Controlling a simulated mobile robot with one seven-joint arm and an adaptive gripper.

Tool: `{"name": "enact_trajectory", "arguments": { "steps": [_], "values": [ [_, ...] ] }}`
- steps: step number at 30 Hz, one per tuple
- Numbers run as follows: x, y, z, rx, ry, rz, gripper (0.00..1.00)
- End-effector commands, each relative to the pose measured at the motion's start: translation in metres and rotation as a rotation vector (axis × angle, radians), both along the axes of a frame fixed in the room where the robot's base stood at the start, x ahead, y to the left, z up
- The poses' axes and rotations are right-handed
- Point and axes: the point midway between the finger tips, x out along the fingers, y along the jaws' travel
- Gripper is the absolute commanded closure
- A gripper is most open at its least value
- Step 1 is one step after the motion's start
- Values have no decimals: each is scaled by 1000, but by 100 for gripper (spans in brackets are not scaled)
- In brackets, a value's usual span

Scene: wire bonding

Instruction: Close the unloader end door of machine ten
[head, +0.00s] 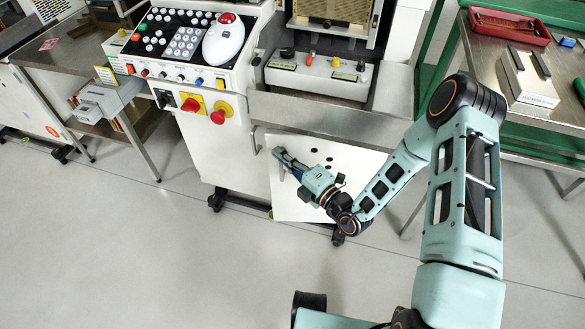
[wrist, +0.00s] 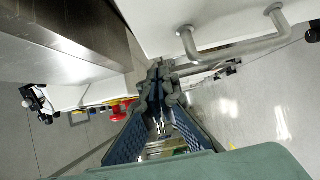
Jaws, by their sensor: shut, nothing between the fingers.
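A white door panel (head: 345,162) with several dark round holes shows low on the machine in the head view, under the steel ledge. My gripper (head: 279,154) is in front of it, near its left edge. In the wrist view a white panel (wrist: 180,12) at the upper right carries a metal bar handle (wrist: 240,46). My shut, empty gripper (wrist: 158,72) points past that panel's near edge, left of the handle; I cannot tell whether it touches. The door's angle to the machine is hard to judge, and my arm hides its lower right.
The machine's control panel (head: 185,50) with a white trackball unit and red-yellow switches (head: 217,112) stands above left. A steel table (head: 510,65) with a red tray (head: 510,27) is at right. Steel ledge (head: 330,121) overhangs the door. Grey floor in front is clear.

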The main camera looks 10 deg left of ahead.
Motion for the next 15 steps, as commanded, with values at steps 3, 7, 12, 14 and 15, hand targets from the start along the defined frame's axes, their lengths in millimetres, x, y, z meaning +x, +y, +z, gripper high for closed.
{"name": "enact_trajectory", "arguments": {
  "steps": [3,7,12,14,15],
  "values": [
    [18,1,-2,-4,-6,-3,100],
    [28,2,-1,-3,-4,-3,100],
    [32,3,0,-2,-1,-3,100],
    [32,2,0,-2,-1,-3,100],
    [32,2,0,-2,-1,-3,100]
  ]
}}
